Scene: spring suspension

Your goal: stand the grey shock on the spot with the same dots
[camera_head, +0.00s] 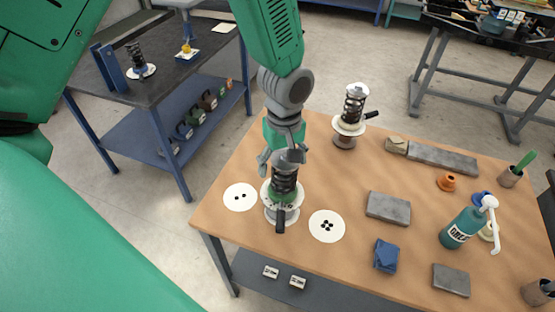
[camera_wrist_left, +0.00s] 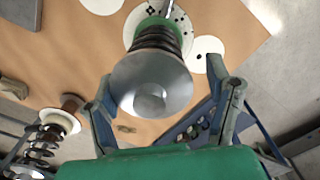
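A shock with a grey cap, black spring and green lower collar (camera_head: 283,182) stands upright on a round stand with a white dotted flange (camera_head: 268,200) and a black handle. In the left wrist view its grey cap (camera_wrist_left: 152,85) lies between the fingers. My left gripper (camera_head: 282,158) is over its top, open, fingers on either side and apart from the cap. One white spot (camera_head: 240,197) has two dots; another (camera_head: 327,226) has several. A second dark-spring shock with a pale top (camera_head: 354,104) stands on a stand at the back. My right gripper is not in view.
Another dark shock (camera_head: 136,56) stands on a blue-legged bench at the left. The table between the spots and the bottle has some free room.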

